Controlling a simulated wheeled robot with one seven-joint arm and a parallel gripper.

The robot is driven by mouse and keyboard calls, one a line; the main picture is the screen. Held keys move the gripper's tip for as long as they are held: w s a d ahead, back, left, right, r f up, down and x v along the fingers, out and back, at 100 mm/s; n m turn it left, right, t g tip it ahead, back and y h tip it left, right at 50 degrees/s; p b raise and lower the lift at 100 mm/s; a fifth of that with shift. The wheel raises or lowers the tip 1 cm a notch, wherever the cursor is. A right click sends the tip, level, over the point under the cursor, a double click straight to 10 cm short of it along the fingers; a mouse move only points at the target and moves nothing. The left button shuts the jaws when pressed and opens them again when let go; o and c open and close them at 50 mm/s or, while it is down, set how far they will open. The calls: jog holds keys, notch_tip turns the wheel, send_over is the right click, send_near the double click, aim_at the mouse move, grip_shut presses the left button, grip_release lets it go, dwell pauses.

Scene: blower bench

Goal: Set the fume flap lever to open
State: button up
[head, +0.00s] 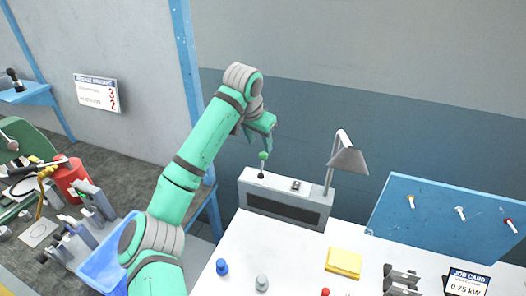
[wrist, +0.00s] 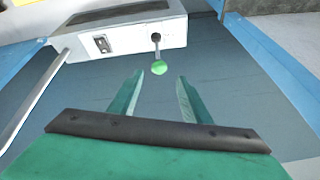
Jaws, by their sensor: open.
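The fume flap lever is a thin dark stem with a green ball knob (head: 263,155). It rises from the left part of the top of a grey box (head: 285,202) at the back of the bench and stands nearly upright in the head view. In the wrist view the knob (wrist: 159,68) lies between and just beyond my fingertips. My gripper (wrist: 161,77) is open and empty, with gaps on both sides of the knob. In the head view my gripper (head: 269,142) is just above the knob. No open or shut marking is readable on the box.
A rocker switch (head: 296,186) sits on the box, right of the lever. A lamp (head: 348,160) stands at the box's right end. Pegs, a yellow block (head: 343,263) and a job card (head: 467,282) are on the white bench. The wall is close behind.

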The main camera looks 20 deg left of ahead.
aim_at(263, 153)
jog(key=x, duration=0.7)
grip_shut()
